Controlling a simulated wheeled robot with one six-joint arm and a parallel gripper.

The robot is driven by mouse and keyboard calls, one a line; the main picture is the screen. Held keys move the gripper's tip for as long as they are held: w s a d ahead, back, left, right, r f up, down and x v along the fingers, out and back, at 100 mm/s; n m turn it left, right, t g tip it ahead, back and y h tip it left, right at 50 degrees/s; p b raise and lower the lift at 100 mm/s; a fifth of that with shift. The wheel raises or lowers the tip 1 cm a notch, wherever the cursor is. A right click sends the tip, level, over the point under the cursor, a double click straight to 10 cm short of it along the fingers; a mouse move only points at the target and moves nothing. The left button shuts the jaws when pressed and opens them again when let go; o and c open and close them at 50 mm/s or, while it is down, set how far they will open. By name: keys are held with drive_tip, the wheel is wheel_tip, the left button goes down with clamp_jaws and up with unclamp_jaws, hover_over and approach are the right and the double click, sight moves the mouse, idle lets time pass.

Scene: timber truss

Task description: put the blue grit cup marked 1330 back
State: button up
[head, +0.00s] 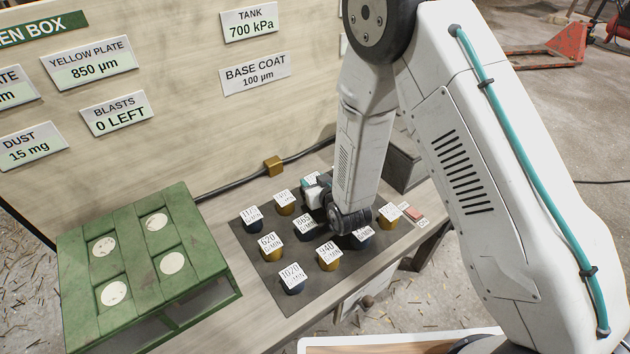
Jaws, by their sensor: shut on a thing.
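My gripper (317,192) is low over the dark mat, at the back of the group of cups, and mostly hidden by my own wrist. It is shut on a grit cup that is largely hidden. I cannot read that cup's mark or tell whether it touches the mat. Blue cups stand on the mat, among them 1170 (252,225), 865 (307,230) and 1020 (292,283). No label that I can read says 1330.
Yellow cups 620 (270,251) and 940 (328,261) stand among the blue ones on the dark mat (262,285). A green stand (135,245) with several pale round spots is at left. The signboard (190,120) rises behind. A grey box (405,160) is at right.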

drive_tip(key=shift+f, duration=0.55)
